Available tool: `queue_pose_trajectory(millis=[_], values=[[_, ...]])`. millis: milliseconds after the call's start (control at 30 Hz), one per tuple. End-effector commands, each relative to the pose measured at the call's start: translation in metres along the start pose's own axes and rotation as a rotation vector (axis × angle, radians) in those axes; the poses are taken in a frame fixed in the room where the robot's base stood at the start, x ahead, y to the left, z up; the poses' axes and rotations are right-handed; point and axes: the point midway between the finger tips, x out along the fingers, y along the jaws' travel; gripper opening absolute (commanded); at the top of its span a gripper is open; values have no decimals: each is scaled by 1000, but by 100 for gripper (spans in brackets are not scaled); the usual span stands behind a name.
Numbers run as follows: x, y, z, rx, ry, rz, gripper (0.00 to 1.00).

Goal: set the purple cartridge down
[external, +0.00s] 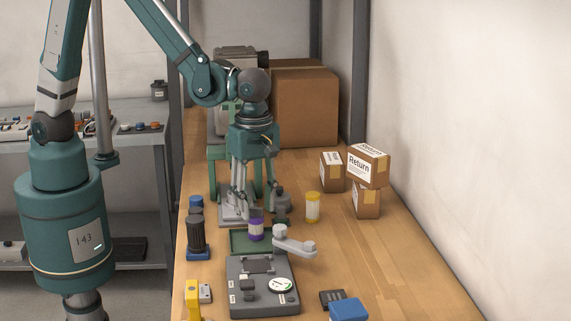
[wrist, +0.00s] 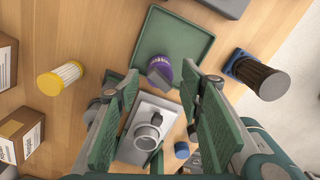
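The purple cartridge (external: 256,229) has a pale label band and looks upright at the far edge of the green tray (external: 238,242). In the wrist view the purple cartridge (wrist: 162,72) shows at the near edge of the green tray (wrist: 178,37), in line with the gap between my fingertips. My gripper (external: 246,212) points down just behind and above it. In the wrist view my gripper (wrist: 160,74) is open, with a gap visible on both sides of the cartridge. I cannot tell if the cartridge's base fully rests on the tray.
A yellow cartridge (external: 312,207) stands to the right. A dark cartridge on a blue base (external: 197,236) stands to the left. A grey device with a dial and lever (external: 262,285) is in front of the tray. Return boxes (external: 367,165) stand at right. The table's right side is mostly clear.

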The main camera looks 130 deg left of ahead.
Motion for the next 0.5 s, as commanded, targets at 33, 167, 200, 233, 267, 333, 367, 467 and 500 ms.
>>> queue_pose_trajectory(millis=[33, 167, 200, 233, 267, 333, 367, 467, 500], values=[[-8, 0, 0, 0, 0, 0, 38], [-26, 0, 0, 0, 0, 0, 38], [-31, 0, 0, 0, 0, 0, 38], [-35, 0, 0, 0, 0, 0, 38], [-38, 0, 0, 0, 0, 0, 38], [-46, 0, 0, 0, 0, 0, 38], [-48, 0, 0, 0, 0, 0, 38], [-55, 0, 0, 0, 0, 0, 38], [-57, 0, 0, 0, 0, 0, 38]])
